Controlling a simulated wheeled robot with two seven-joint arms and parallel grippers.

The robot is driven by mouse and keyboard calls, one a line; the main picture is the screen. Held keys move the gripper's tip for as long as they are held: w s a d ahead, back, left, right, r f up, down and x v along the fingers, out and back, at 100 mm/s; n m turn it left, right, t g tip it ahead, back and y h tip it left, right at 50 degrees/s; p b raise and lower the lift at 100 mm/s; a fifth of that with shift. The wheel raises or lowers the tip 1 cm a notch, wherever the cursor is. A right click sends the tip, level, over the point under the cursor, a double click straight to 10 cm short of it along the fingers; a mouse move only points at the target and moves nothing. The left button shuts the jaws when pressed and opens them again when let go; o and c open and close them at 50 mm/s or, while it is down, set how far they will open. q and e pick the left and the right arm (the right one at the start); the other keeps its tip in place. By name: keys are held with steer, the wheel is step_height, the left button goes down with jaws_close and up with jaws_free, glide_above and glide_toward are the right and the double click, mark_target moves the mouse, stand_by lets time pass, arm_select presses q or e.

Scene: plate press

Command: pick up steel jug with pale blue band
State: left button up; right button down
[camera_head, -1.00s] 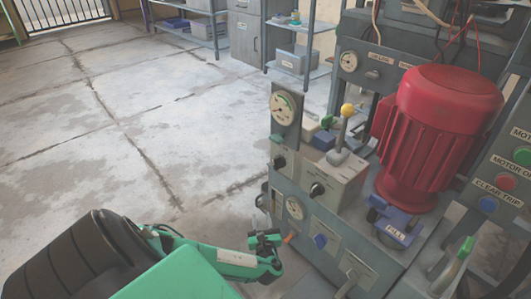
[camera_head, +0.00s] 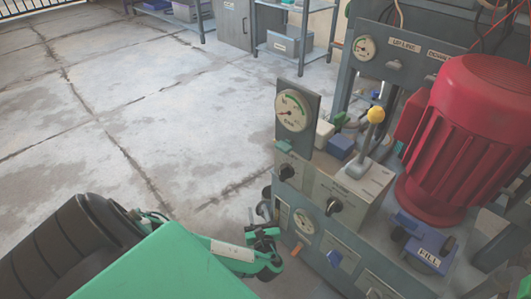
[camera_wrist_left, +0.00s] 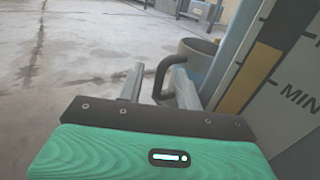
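In the left wrist view a grey round vessel (camera_wrist_left: 195,62) with a dark loop handle (camera_wrist_left: 162,76) stands just beyond my left gripper (camera_wrist_left: 158,70). In the head view my left gripper (camera_head: 264,240) is low in the middle, beside the press's front left corner. The jug is not clearly visible there. My right gripper is not in view.
The press (camera_head: 312,175) fills the right side, with a gauge (camera_head: 293,110), a yellow-knobbed lever (camera_head: 375,116) and a red motor (camera_head: 475,135). A panel marked MIN (camera_wrist_left: 298,95) stands close right of the vessel. The concrete floor (camera_head: 110,150) at left is clear.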

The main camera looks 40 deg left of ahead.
arm_select(q)
steer(key=shift+a, duration=0.1)
steer(key=shift+r, duration=0.1)
steer(key=shift+c, duration=0.2)
jaws_close()
steer(key=shift+w, duration=0.1)
steer(key=shift+r, duration=0.1)
